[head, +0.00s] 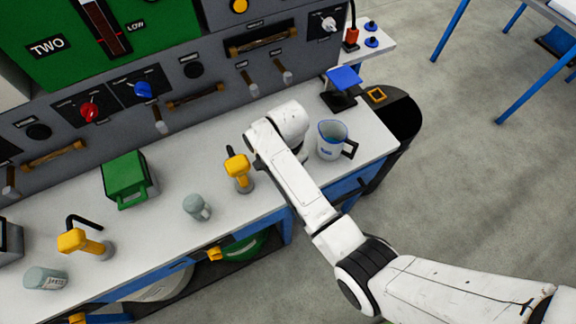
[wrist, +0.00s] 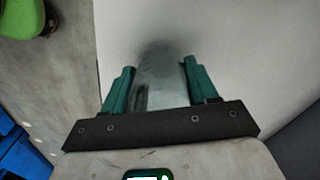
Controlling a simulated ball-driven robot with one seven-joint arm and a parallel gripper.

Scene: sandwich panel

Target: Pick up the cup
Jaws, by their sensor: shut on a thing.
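The cup (head: 332,138), pale grey-blue with a blue rim and dark handle, stands upright at the right end of the bench. My forearm and white wrist are just left of it in the head view, and my fingers are hidden there. In the wrist view my gripper (wrist: 159,88) has its teal fingers on either side of a smooth grey-green, rounded thing (wrist: 165,78). It is shut on this thing. I cannot tell from these views whether it is the cup or another vessel. No fingers show on the cup in the head view.
A grey panel with knobs and handles (head: 180,75) rises behind. A blue-topped stand (head: 341,88) is behind the cup. Open floor lies right.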

